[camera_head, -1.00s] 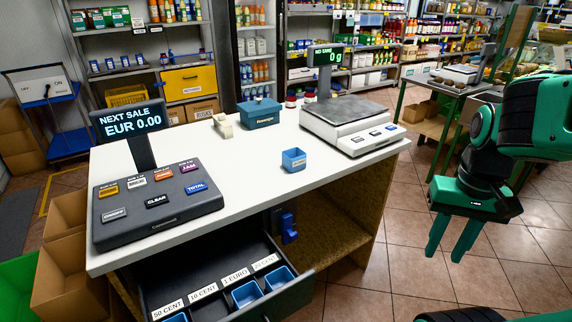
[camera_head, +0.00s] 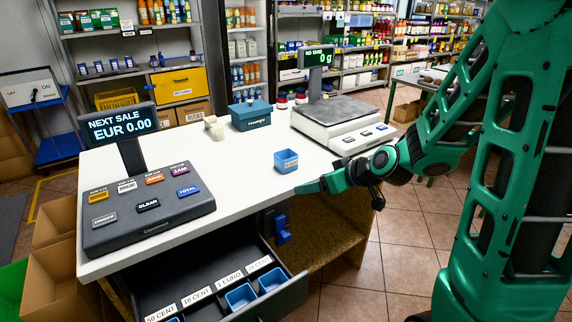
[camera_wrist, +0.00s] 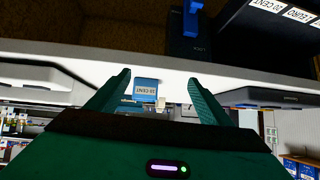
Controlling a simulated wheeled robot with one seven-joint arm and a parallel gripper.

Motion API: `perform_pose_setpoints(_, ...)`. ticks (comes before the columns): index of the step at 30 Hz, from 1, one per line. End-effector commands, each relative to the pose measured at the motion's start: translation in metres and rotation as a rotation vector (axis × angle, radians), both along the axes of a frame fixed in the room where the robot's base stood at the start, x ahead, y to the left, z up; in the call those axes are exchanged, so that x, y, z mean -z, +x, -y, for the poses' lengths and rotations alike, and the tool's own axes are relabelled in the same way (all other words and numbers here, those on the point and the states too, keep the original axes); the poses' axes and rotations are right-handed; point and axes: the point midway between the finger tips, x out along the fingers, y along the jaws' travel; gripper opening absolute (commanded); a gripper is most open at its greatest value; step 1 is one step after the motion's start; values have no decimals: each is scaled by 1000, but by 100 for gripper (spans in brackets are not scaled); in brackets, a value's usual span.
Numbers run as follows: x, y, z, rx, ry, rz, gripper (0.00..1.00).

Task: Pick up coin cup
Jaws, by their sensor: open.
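The coin cup (camera_head: 286,161) is a small blue square cup, standing upright on the white counter near its front edge. In the wrist view the cup (camera_wrist: 146,87) appears upside down with a white CENT label facing me, between and beyond my fingertips. My gripper (camera_head: 300,187) is low at the counter's front edge, just to the near right of the cup and pointing left towards it. In the wrist view my gripper (camera_wrist: 159,79) has its two green fingers spread, with nothing held and a gap to the cup.
A register (camera_head: 148,212) stands at left and a scale (camera_head: 340,120) at the back right. A blue box (camera_head: 250,115) is behind the cup. Below the counter an open cash drawer (camera_head: 290,297) holds more blue cups (camera_head: 241,297). The counter around the cup is clear.

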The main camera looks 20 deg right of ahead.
Motion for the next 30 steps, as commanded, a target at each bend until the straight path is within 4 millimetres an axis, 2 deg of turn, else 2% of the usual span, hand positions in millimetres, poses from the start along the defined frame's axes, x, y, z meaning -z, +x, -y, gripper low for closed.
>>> perform_pose_setpoints(3, -4, 33, -15, 1, 40, 147, 73)
perform_pose_setpoints(7, -13, 56, -18, 36, 65, 268, 73)
perform_pose_setpoints(13, -20, 73, -16, 80, 78, 350, 73)
perform_pose_setpoints(24, -7, 117, -29, 82, 77, 359, 73)
perform_pose_setpoints(30, -4, 128, -31, 83, 78, 360, 73)
